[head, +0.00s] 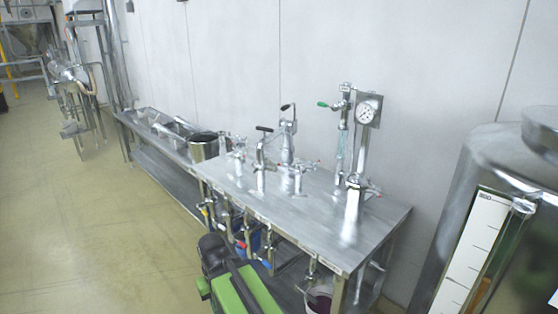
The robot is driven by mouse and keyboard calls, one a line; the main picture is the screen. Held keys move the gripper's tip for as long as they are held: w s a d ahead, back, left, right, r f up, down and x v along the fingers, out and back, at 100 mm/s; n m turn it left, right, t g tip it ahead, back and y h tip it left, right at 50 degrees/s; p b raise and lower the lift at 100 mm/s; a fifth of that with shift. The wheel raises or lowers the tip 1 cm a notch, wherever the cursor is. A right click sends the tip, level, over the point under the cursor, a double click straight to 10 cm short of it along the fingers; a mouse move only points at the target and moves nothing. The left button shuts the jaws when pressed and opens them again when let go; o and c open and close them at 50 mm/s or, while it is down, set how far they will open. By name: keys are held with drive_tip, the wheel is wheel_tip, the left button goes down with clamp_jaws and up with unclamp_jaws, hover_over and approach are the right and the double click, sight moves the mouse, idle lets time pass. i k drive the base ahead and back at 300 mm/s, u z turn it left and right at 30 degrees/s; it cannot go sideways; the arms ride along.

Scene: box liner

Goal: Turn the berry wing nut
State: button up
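I cannot make out a berry-coloured wing nut in the head view. A steel bench (375,226) stands against the wall with several metal taps and valves on it. A pressure gauge (368,110) sits on a pipe at the bench's right part. Small reddish handles show on the fittings, too small to tell their shape. My gripper is not visible in this view.
A large steel tank (455,190) stands at the right. A green and black object (240,285), unclear in kind, is at the bottom edge before the bench. The floor (100,230) at the left is clear.

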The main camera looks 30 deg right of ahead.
sight(274, 166)
drive_tip(key=u, duration=0.05)
drive_tip(key=i, duration=1.65)
drive_tip(key=z, duration=0.05)
